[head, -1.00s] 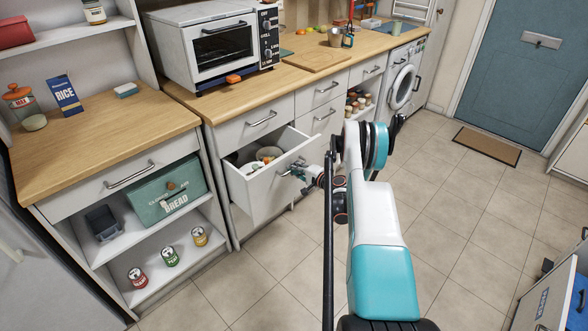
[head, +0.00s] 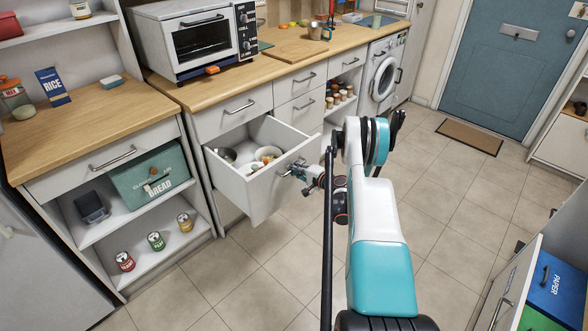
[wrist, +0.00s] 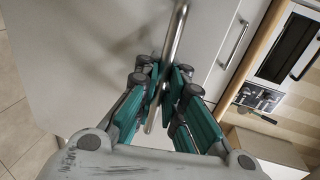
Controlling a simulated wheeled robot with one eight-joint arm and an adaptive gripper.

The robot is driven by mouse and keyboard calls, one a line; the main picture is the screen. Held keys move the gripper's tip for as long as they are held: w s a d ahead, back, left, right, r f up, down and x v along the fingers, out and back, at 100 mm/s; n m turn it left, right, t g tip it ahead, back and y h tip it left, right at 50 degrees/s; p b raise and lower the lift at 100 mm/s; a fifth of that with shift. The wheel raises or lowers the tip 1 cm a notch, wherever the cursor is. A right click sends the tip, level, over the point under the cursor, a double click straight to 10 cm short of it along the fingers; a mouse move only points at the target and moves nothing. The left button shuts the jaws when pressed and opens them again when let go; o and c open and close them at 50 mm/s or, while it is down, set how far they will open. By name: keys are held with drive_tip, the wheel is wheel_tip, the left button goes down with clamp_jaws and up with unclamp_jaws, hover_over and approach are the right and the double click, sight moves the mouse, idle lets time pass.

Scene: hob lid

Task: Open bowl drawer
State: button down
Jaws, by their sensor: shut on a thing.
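The bowl drawer (head: 262,196) is pulled well out of the counter front in the head view. Bowls (head: 267,155) show inside it, a pale one with something coloured in it and a dark metal one (head: 228,155) further back. My gripper (head: 297,170) is at the drawer's front panel. In the wrist view, my gripper (wrist: 165,88) is shut on the drawer's metal bar handle (wrist: 176,35), which runs between its fingers. The grey-white drawer front (wrist: 75,55) fills the left of that view.
Closed drawers (head: 298,110) stand to the right of the open one. The green bread bin (head: 152,180) and several cans (head: 156,241) sit on open shelves at left. The tiled floor (head: 255,290) in front of the drawer is clear. An open bin unit (head: 550,290) stands at lower right.

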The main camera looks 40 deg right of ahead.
drive_tip(key=c, duration=1.7)
unclamp_jaws()
